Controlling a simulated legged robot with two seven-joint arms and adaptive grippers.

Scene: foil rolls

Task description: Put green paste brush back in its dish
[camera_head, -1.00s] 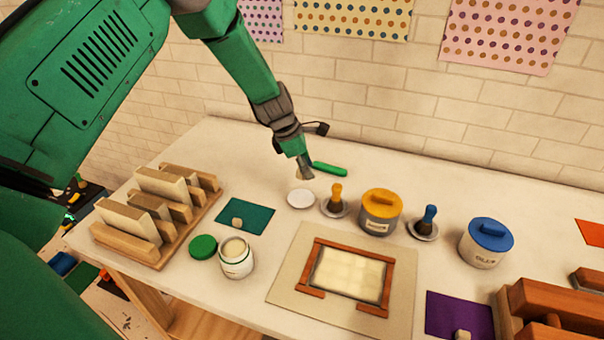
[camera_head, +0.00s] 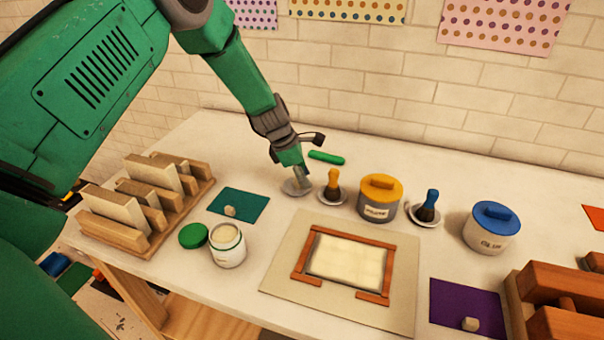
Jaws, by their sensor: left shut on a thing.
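My left gripper (camera_head: 299,170) is shut on the green paste brush, whose handle is mostly hidden by the fingers. The gripper's tip is low over a small pale dish (camera_head: 290,190) on the table, left of the yellow-handled brush. The tip overlaps the dish in the picture, and I cannot tell whether the brush touches it. My right gripper is not in view.
A green stick (camera_head: 327,157) lies behind the dish. A yellow brush (camera_head: 332,181) and a blue brush (camera_head: 428,203) stand in dishes. A yellow-lidded pot (camera_head: 379,207), a blue-lidded pot (camera_head: 490,236) and an open jar (camera_head: 229,252) stand nearby. A wooden frame (camera_head: 303,252) lies in front.

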